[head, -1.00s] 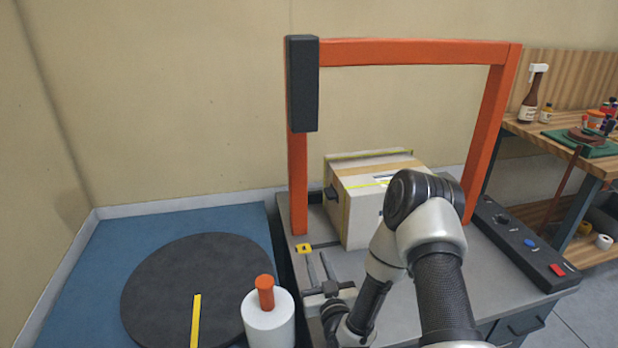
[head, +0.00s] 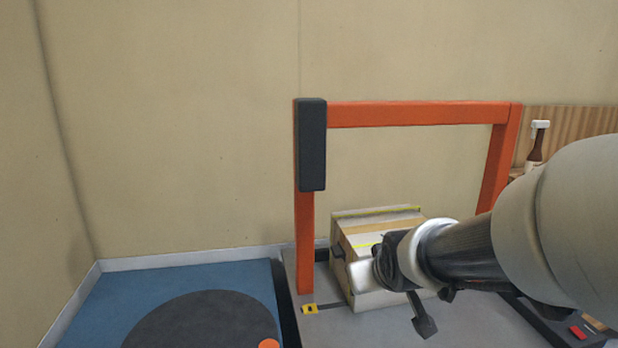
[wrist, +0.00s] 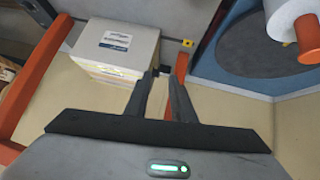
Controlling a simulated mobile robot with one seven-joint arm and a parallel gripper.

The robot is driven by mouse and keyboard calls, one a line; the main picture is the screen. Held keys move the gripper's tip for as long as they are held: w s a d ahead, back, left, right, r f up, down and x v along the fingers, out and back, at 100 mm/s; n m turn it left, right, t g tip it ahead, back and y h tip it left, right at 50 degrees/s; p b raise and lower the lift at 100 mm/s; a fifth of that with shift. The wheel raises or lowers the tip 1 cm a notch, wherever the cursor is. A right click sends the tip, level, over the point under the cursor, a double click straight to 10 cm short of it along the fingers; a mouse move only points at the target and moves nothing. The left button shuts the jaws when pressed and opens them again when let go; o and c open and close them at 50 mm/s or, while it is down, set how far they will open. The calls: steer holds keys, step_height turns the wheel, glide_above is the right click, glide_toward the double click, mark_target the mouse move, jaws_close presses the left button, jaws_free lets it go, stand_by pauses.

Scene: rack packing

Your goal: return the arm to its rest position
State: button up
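My arm (head: 470,250) reaches in from the right in the head view, in front of the orange frame and the box. My gripper (wrist: 163,76) shows in the wrist view with its two dark fingers a little apart and nothing between them. In the head view its hand is partly hidden, and a dark finger-like part hangs below the wrist. The cardboard box (head: 372,233) stands on the grey bench (head: 345,325) under the orange frame, partly covered by my arm. It also shows in the wrist view (wrist: 117,42), apart from the fingers.
The orange frame (head: 415,114) with a dark block (head: 312,145) stands over the bench. A dark round turntable (head: 200,322) lies on the blue surface at left. A white roll with an orange core (wrist: 290,20) shows in the wrist view. A control strip with a red button (head: 577,333) is at lower right.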

steer(key=s+d+r+m+g+p, duration=0.1)
steer(key=s+r+g, duration=0.15)
steer(key=s, duration=0.75)
steer(key=s+d+r+m+g, duration=0.1)
steer(key=s+r, duration=0.2)
steer(key=s, duration=0.8)
step_height(320, 180, up, 24)
steer(key=p, duration=2.4)
steer(key=shift+w+a+f, duration=0.2)
steer(key=shift+w, duration=0.15)
